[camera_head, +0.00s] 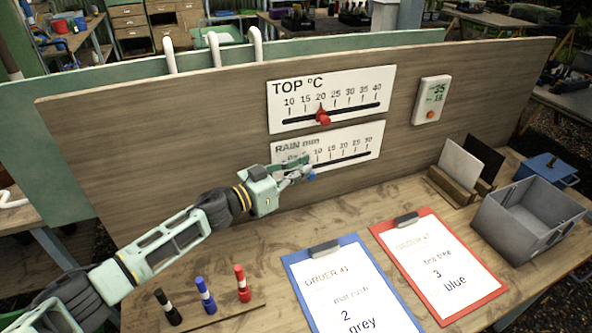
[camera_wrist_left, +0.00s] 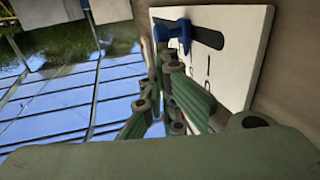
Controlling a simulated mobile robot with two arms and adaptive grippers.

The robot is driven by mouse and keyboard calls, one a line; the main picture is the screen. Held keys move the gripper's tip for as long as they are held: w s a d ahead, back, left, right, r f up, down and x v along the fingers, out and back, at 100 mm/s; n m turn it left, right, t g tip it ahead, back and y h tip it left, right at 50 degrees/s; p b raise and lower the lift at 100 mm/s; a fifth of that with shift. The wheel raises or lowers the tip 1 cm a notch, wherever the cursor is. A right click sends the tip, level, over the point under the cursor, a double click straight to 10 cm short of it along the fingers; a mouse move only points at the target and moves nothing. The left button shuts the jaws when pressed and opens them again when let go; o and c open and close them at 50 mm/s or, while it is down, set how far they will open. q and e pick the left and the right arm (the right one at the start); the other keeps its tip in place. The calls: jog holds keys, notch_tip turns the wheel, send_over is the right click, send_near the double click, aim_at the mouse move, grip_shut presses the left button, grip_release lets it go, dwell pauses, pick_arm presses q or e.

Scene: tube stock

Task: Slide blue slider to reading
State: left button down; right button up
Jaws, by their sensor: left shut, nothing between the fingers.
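The blue slider (camera_head: 312,176) sits on the slot of the lower white scale (camera_head: 360,136), marked RAIN mm. It is near the low end, just left of or below the 10, partly hidden by my gripper, so its exact reading is unclear. My left gripper (camera_head: 303,173) is shut and empty, with its fingertips close beside the slider's left side. In the left wrist view the blue slider (camera_wrist_left: 175,33) stands out from the dark slot, just beyond the fingertips (camera_wrist_left: 163,62); whether they touch is unclear.
A red slider (camera_head: 323,117) sits near 20 on the upper TOP °C scale (camera_head: 384,77). Blue (camera_head: 293,270) and red (camera_head: 383,236) clipboards, several markers, a grey bin (camera_head: 500,235) and a card holder (camera_head: 452,190) occupy the bench.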

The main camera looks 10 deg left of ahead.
pick_arm(q)
jog(key=w+d, duration=0.3)
jog(key=d, duration=0.2)
jog(key=shift+w+d, duration=0.35)
pick_arm(e)
jog(key=shift+d+r, duration=0.25)
jog(key=shift+r, duration=0.15)
pick_arm(q)
jog(key=shift+a, duration=0.1)
jog(key=shift+r+p, duration=0.1)
jog(key=shift+p, duration=0.25)
pick_arm(e)
jog(key=shift+r, duration=0.1)
